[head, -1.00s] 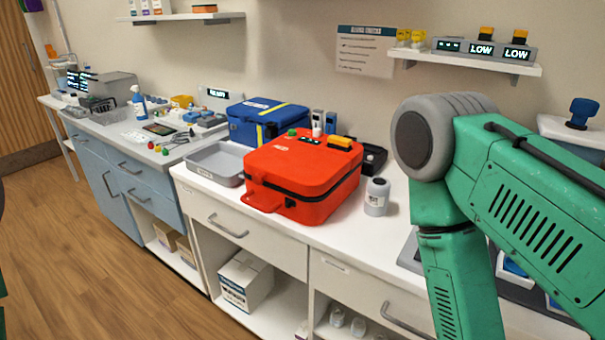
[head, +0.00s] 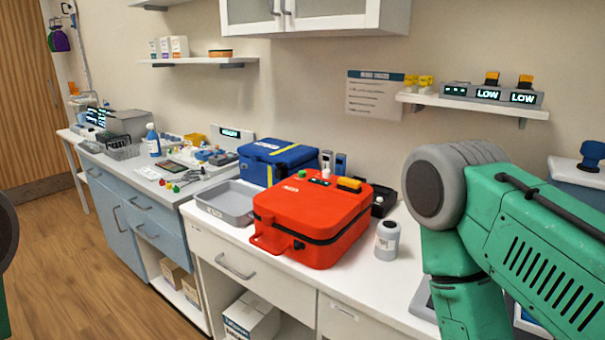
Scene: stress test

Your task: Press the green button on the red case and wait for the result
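The red case (head: 314,213) stands closed on the white counter, with its handle toward the front left. On its lid sit a small green button (head: 302,174), a dark panel with a white part, and a yellow-orange block (head: 349,184). My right arm, green with a grey joint, fills the right side; its gripper is out of the picture. A sliver of my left arm shows at the left edge, and its gripper is out of the picture too. Nothing of mine touches the case.
A grey tray (head: 229,203) lies left of the case and a blue case (head: 277,160) behind it. The wall shelf (head: 474,103) carries displays reading LOW. Counter space in front of the case is narrow.

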